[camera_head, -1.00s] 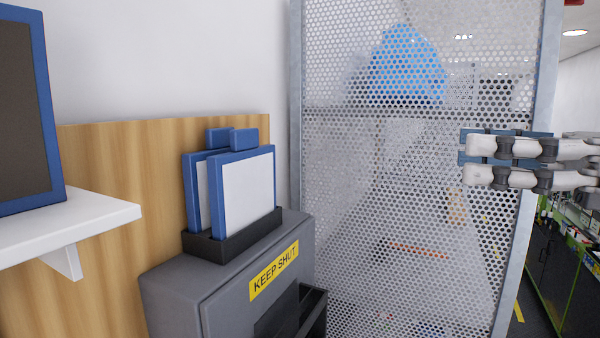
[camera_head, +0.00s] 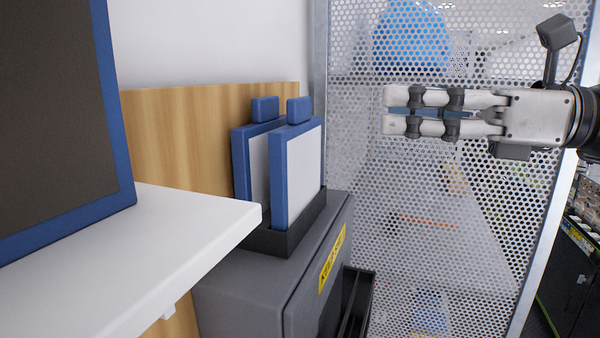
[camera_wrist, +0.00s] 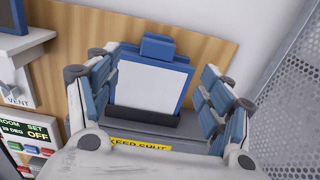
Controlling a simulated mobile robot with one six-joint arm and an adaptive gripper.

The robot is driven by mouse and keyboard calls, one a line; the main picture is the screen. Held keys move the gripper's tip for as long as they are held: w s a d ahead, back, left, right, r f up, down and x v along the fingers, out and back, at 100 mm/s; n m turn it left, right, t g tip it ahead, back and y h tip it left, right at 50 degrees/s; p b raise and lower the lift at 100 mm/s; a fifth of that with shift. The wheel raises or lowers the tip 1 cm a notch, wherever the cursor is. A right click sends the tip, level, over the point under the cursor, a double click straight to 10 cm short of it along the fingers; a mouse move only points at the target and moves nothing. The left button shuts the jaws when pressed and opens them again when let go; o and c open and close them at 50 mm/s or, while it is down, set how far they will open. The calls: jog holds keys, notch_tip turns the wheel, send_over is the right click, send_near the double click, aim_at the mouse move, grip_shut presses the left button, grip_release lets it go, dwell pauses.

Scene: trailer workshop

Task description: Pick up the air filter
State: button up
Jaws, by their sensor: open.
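Two thin upright panels with blue frames, white faces and blue top tabs stand in a black holder (camera_head: 292,238). They look like air filters: the front one (camera_head: 298,172) partly hides the rear one (camera_head: 256,170). My gripper (camera_head: 390,111) is open and empty, to the right of them in the head view and apart from them. In the wrist view, the front panel (camera_wrist: 151,83) shows between the spread fingers (camera_wrist: 157,64), beyond them, with its tab at the top.
The holder sits on a grey cabinet (camera_head: 240,290) with a yellow KEEP SHUT label (camera_wrist: 140,145). A white shelf (camera_head: 150,245) with a large dark, blue-framed panel (camera_head: 50,110) stands close on the left. A perforated metal screen (camera_head: 420,200) is behind on the right.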

aim_at(305, 100)
jog(key=x, duration=0.7)
jog(key=shift+w+a+f, duration=0.1)
jog(key=shift+a, duration=0.3)
jog(key=shift+x, duration=2.9)
jog(key=c, duration=1.6)
jog(key=shift+r, duration=0.25)
